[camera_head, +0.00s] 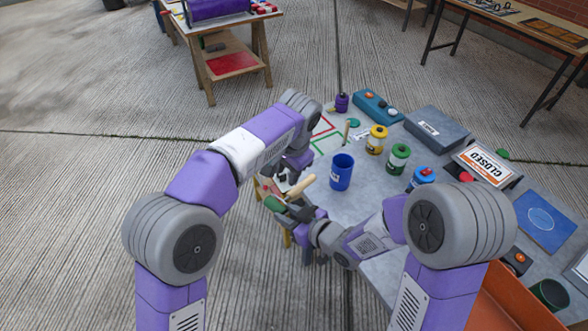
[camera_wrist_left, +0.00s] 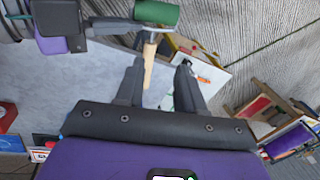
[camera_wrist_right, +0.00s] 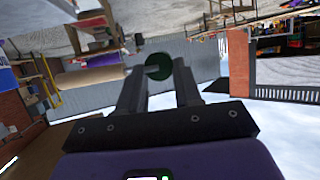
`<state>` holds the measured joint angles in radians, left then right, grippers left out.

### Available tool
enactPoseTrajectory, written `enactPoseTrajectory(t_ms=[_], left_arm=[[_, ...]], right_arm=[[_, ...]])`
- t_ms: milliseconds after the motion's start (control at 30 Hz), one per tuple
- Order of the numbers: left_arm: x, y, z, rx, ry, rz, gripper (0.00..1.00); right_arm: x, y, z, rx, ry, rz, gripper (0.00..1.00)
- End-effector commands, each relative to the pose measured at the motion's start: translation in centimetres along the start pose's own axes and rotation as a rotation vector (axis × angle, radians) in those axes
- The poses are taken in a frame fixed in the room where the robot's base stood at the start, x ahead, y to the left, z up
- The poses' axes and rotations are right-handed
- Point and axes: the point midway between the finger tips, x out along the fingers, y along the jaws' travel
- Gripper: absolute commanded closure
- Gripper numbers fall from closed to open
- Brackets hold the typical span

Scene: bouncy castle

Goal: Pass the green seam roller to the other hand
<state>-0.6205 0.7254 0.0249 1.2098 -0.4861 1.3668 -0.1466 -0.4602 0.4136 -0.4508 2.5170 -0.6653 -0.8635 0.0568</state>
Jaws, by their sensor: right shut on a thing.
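The green seam roller has a green head (camera_head: 275,203) and a pale wooden handle (camera_head: 300,186). My right gripper (camera_head: 291,208) is shut on it near the head, in front of the grey table (camera_head: 365,205). In the right wrist view, the round dark green end (camera_wrist_right: 158,66) shows at the fingertips. My left gripper (camera_head: 286,178) is just above the roller. In the left wrist view, it is open (camera_wrist_left: 160,66), and the wooden handle (camera_wrist_left: 149,70) reaches down between its fingers without visible contact. The green head (camera_wrist_left: 157,12) is beyond the left fingertips.
On the table stand a blue cup (camera_head: 341,172), a yellow can (camera_head: 376,139), a green can (camera_head: 398,157) and a blue can (camera_head: 421,178). A grey case (camera_head: 435,130) and a CLOSED sign (camera_head: 487,163) lie behind them. An orange crate (camera_head: 515,300) is at lower right.

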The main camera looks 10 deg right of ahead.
Motion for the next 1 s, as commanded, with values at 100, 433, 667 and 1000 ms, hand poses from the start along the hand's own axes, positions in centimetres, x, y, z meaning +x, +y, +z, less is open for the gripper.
enactPoseTrajectory(t_ms=[100, 433, 667, 1000], left_arm=[[-1.3, 1.2, -0.4, 0.031, -0.016, -0.007, 0.62], [2.1, 1.6, -0.3, 0.041, -0.028, -0.006, 0.62], [6.5, 1.5, -0.2, 0.039, -0.028, -0.006, 0.62], [10.2, 1.5, -0.1, 0.039, -0.024, -0.007, 0.62]], right_arm=[[0.0, 0.0, -0.1, -0.001, 0.002, 0.000, 1.00], [0.0, 0.0, -0.1, -0.001, 0.002, 0.000, 1.00], [0.0, 0.0, -0.1, -0.001, 0.002, 0.000, 1.00], [0.0, 0.0, -0.1, -0.001, 0.002, 0.000, 1.00]])
